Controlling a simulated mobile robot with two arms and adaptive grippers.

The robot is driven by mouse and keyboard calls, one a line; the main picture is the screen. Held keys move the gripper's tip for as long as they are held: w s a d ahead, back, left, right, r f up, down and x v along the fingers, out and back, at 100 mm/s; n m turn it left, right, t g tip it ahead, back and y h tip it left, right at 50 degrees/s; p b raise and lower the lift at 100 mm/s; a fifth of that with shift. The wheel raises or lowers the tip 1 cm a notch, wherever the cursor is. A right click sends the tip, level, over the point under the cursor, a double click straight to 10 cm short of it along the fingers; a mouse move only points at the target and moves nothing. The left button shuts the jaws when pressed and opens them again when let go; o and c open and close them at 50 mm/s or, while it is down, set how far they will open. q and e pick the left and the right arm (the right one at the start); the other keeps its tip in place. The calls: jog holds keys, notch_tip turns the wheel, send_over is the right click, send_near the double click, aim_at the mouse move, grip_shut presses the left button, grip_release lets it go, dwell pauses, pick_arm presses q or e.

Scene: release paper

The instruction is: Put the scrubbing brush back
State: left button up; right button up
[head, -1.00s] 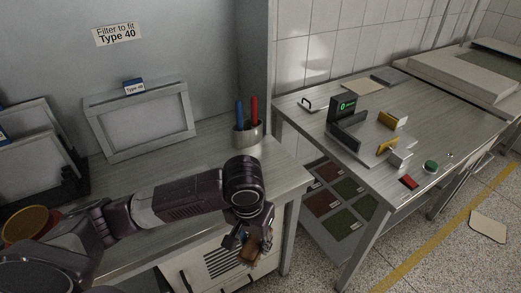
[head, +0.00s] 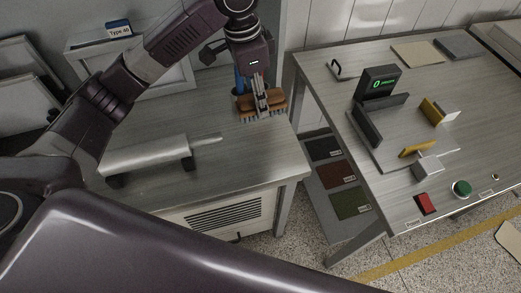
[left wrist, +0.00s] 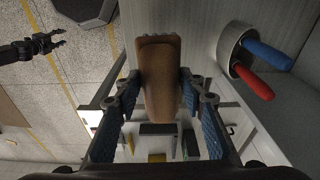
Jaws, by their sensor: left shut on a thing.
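The scrubbing brush (head: 277,101) has a brown wooden back and pale bristles. My left gripper (head: 262,105) is shut on it, pointing down. The bristles face down at the left bench (head: 230,160), near its right part; I cannot tell whether they touch it. In the left wrist view, the brush's back (left wrist: 160,75) lies between the two blue-padded fingers (left wrist: 165,125). My right gripper (left wrist: 55,40) shows small at the left of that view, with its fingers apart and empty, over the floor.
Framed filters stand behind. The right table (head: 330,95) carries a display and fixtures, with a gap between the benches.

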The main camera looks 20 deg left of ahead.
pick_arm(q)
jog(key=shift+f, duration=0.1)
notch_tip(320, 180, down, 15)
jog(key=shift+w+d+r+p, duration=0.1)
jog(key=shift+r+p, duration=0.05)
jog(key=shift+p, duration=1.1)
jog(key=shift+f+p, duration=0.35)
jog(key=shift+f, duration=2)
pick_arm(e)
jog(key=shift+w+d+r, duration=0.15)
jog(key=shift+w+r, duration=0.05)
jog(key=shift+r, duration=0.65)
jog(key=shift+w+d+r, duration=0.15)
jog(key=shift+r, duration=0.65)
pick_arm(q)
jog(key=shift+f, duration=0.1)
jog(key=o, duration=1.1)
jog(key=shift+o, duration=0.2)
jog(key=shift+r, duration=0.55)
notch_tip(320, 180, up, 11)
jog(key=a+b, duration=0.1)
jog(key=shift+s+a+b, duration=0.2)
jog(key=shift+s+b, duration=0.2)
jog(key=shift+s, duration=0.05)
pick_arm(e)
jog(key=shift+a+f, duration=0.15)
jog(key=shift+f, duration=0.75)
